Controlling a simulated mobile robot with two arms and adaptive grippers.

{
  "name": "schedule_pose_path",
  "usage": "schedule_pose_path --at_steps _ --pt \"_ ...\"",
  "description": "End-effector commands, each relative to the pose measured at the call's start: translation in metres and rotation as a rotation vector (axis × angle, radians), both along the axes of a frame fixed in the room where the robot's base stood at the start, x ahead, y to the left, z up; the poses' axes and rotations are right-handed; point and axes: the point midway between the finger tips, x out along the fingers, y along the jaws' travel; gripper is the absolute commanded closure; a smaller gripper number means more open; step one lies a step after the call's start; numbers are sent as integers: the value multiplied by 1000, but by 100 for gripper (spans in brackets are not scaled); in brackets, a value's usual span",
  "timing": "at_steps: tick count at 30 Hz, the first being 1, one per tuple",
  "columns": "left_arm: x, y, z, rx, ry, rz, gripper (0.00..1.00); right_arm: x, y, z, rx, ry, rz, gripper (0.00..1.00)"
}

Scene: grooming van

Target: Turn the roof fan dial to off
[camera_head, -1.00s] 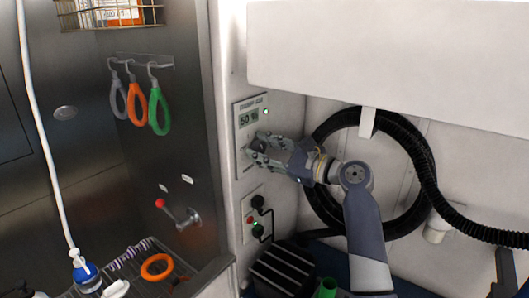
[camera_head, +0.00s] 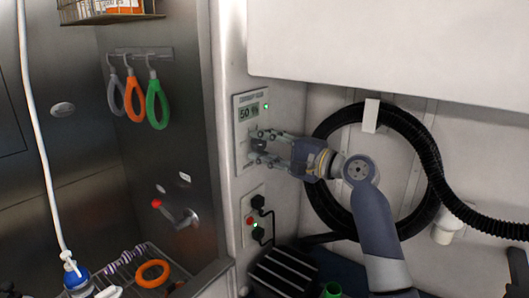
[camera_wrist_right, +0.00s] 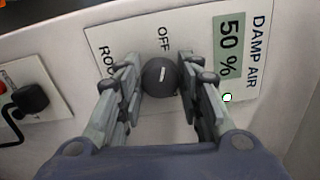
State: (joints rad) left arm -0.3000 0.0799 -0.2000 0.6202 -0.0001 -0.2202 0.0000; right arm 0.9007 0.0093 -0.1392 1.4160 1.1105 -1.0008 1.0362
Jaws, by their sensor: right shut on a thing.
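The roof fan dial (camera_wrist_right: 159,76) is a round dark knob with a white pointer line on a white panel (camera_wrist_right: 118,38). In the right wrist view the word OFF is printed beside the knob, and the pointer line runs roughly toward it. My right gripper (camera_wrist_right: 160,82) has a finger on each side of the knob and is shut on it. In the head view my right gripper (camera_head: 258,149) reaches the panel (camera_head: 243,160) from the right, and its fingers partly hide the dial. My left gripper is not in view.
A display reading 50 % (camera_head: 248,114) is above the dial. Below is a plate with a red button and plugged cables (camera_head: 254,215). A black hose (camera_head: 322,205) hangs coiled at right. A steel tub wall with a red-tipped lever (camera_head: 175,213) is at left.

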Motion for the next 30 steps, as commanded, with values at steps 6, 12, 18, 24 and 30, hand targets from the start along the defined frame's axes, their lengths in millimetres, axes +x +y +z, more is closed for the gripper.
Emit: schedule_pose_path --at_steps 6,12,18,24,30 --pt "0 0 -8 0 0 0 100 0 1 -2 -54 -73 1 90" --pt "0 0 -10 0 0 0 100 0 0 -1 -76 -101 1 90" --pt "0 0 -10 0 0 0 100 0 1 -1 -81 -107 1 90" --pt "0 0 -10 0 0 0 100 0 1 -2 -81 -106 1 90" --pt "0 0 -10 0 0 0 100 0 1 -1 -81 -106 1 47"
